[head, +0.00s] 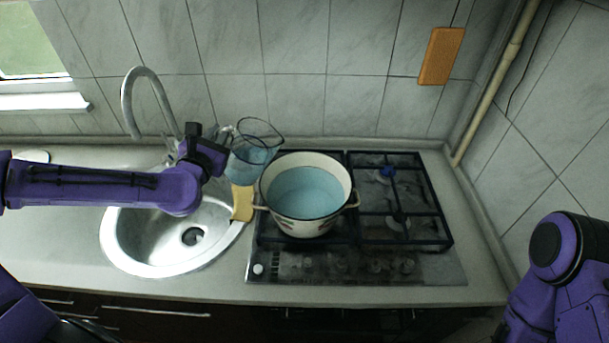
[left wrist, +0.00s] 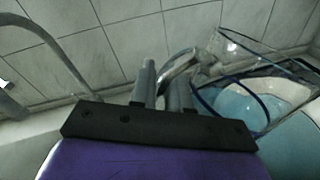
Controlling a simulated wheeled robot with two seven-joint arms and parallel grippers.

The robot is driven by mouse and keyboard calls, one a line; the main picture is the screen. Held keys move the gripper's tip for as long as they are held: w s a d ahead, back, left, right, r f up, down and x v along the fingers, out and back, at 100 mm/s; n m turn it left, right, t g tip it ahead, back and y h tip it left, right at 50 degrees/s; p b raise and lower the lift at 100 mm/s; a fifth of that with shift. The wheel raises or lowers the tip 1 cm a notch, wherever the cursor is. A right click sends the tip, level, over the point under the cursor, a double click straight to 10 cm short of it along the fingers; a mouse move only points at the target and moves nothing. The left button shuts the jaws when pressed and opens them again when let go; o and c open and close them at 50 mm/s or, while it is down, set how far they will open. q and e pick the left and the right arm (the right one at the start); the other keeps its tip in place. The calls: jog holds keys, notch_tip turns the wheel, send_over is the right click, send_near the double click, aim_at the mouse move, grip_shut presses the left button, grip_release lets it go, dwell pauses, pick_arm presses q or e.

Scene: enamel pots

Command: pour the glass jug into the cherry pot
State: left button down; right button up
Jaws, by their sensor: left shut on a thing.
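The glass jug (head: 252,160) is clear with a dark rim and light blue liquid in it. It is held above the left rim of the cherry pot, tilted a little towards it. My left gripper (head: 225,140) is shut on the jug's handle; in the left wrist view, the fingers (left wrist: 165,92) meet the handle and the jug (left wrist: 232,48) leans to the right. The cherry pot (head: 307,222) is cream with a dark rim and two handles, stands on the left of the hob and holds light blue liquid. No falling stream is clear. My right gripper is out of view.
A round steel sink (head: 130,240) with a curved tap (head: 125,95) lies left of the hob. A tan item (head: 242,204) is between sink and pot. The right burners of the hob (head: 400,195) are clear. An orange board (head: 441,56) hangs on the tiled wall.

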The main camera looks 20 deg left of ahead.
pick_arm(q)
jog(key=a+f+n+t, duration=0.1)
jog(key=a+f+n, duration=0.3)
jog(key=n, duration=0.1)
jog(key=r, duration=0.3)
jog(key=s+r, duration=0.1)
jog(key=r, duration=0.1)
jog(key=shift+d, duration=0.25)
